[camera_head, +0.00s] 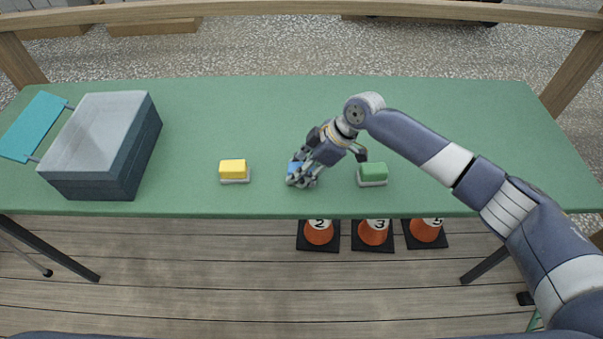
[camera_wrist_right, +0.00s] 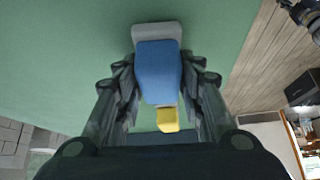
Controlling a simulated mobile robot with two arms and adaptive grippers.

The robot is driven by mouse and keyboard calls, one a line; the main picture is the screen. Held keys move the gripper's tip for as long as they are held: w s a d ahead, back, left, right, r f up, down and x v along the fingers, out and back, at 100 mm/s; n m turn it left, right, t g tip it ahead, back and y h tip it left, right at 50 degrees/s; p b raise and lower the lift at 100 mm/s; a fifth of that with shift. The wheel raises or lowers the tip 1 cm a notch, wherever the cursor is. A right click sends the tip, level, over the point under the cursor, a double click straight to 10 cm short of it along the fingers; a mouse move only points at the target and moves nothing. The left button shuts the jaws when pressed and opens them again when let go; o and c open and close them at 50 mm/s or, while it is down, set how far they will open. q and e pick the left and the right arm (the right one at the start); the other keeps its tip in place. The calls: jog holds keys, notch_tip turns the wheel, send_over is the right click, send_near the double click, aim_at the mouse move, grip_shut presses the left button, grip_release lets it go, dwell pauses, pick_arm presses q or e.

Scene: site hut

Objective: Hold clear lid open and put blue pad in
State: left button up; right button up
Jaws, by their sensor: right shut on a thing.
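The blue pad (camera_head: 294,168) is mostly hidden by my right gripper (camera_head: 302,178) in the head view. In the right wrist view the blue pad (camera_wrist_right: 159,72) lies between the fingers of my right gripper (camera_wrist_right: 160,85), which is shut on it. A light grey piece (camera_wrist_right: 156,34) shows at the pad's far end; whether the pad still rests on it I cannot tell. A dark box (camera_head: 140,160) stands at the far left of the green table. Its greyish, see-through-looking lid (camera_head: 108,115) appears shut. A teal panel (camera_head: 33,124) joins the box's left side by two thin arms. My left gripper is out of view.
A yellow pad (camera_head: 233,166) and a green pad (camera_head: 373,170) sit on light bases on the green table (camera_head: 250,110), left and right of my right gripper. The table between the yellow pad and box is clear. Orange numbered cones (camera_head: 318,234) stand below the front edge.

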notch_tip(320, 180, up, 12)
jog(key=p, duration=0.9)
jog(key=shift+f, duration=0.1)
